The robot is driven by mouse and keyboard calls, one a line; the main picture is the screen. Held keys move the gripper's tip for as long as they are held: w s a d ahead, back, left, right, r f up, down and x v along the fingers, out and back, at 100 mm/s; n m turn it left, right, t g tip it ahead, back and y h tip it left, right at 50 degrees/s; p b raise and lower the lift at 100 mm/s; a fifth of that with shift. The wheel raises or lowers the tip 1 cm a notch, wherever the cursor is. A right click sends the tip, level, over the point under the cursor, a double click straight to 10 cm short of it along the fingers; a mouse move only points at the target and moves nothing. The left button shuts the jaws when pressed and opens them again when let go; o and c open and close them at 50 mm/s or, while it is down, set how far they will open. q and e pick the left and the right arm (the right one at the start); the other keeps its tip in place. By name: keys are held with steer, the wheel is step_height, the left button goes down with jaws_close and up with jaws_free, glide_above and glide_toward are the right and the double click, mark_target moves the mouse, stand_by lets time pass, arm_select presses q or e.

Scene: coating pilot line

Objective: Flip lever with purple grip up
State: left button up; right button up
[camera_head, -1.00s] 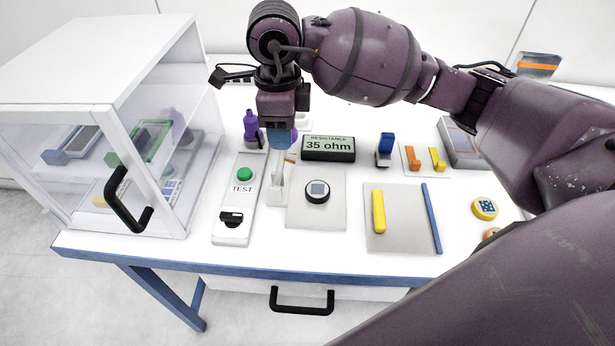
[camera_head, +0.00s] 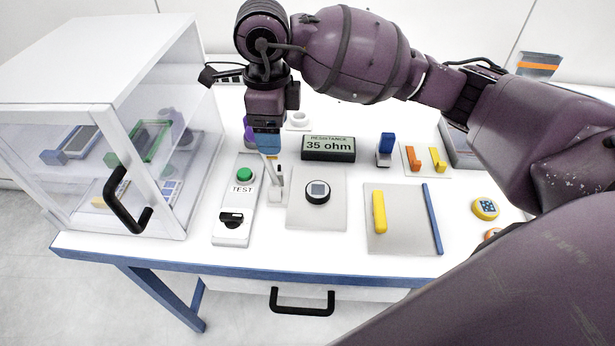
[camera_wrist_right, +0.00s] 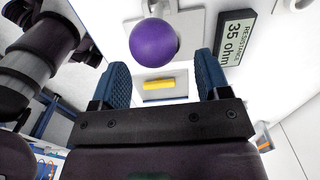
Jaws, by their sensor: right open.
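The purple ball grip (camera_wrist_right: 153,42) of the lever shows in the right wrist view, beyond and roughly between my fingertips, apart from both. Below the fingers I see the pale lever's base (camera_head: 277,194) beside the TEST panel. My right gripper (camera_head: 269,152) points down over the lever; it also shows in the right wrist view (camera_wrist_right: 160,70), with two blue fingers spread and nothing between them. My left gripper is out of view.
A display reading 35 ohm (camera_head: 328,148) stands behind. The TEST panel (camera_head: 233,222) has a green button (camera_head: 244,174) and a black switch. A dark knob (camera_head: 317,190) sits on a plate to the right. A clear-sided cabinet (camera_head: 110,130) stands left.

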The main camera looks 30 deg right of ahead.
arm_select(q)
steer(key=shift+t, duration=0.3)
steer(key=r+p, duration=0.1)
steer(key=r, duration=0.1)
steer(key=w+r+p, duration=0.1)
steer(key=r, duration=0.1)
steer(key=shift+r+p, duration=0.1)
steer(key=shift+p, duration=0.3)
arm_select(e)
step_height(320, 180, up, 6)
steer(key=shift+s, duration=0.1)
